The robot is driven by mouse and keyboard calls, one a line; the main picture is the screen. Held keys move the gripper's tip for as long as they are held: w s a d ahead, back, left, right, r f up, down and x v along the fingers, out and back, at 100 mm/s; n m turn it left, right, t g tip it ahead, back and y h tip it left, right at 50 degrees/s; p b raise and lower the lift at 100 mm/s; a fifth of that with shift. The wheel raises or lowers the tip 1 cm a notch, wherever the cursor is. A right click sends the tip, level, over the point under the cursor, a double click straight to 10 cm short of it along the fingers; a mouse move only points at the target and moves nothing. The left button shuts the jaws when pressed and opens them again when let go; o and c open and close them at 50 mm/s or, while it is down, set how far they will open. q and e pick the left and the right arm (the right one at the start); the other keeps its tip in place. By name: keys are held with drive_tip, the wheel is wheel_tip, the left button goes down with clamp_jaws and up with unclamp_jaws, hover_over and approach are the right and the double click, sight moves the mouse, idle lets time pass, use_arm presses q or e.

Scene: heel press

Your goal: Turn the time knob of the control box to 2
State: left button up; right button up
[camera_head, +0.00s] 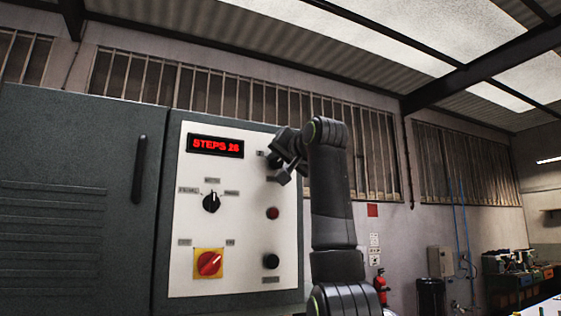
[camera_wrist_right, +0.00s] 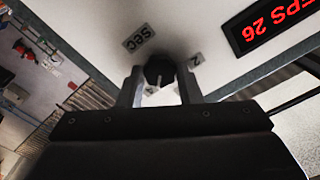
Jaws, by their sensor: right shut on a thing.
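The control box has a pale panel (camera_head: 235,252) with a red display reading STEPS 26 (camera_head: 216,146). A dark round knob (camera_wrist_right: 159,69) at the panel's upper right is between the fingers of my right gripper (camera_head: 284,158). I take it for the time knob. In the right wrist view a SEC label (camera_wrist_right: 138,38) and a label that seems to read 2 (camera_wrist_right: 195,60) are beside it. A light pointer mark shows on the knob. My right gripper is shut on it. In the head view the gripper hides most of this knob. My left gripper is not in view.
The panel also carries a black selector knob (camera_head: 211,202), a red button (camera_head: 272,213), a black button (camera_head: 271,261) and a red switch on yellow (camera_head: 209,263). A grey cabinet door (camera_head: 70,215) with a handle is on the left. Open room lies to the right.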

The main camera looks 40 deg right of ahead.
drive_tip(key=n, duration=1.4)
drive_tip(key=shift+n, duration=0.4)
drive_tip(key=n, duration=0.4)
drive_tip(key=shift+d+r, duration=0.1)
drive_tip(key=shift+n, duration=0.3)
drive_tip(key=o, duration=1)
drive_tip(key=shift+c, duration=0.2)
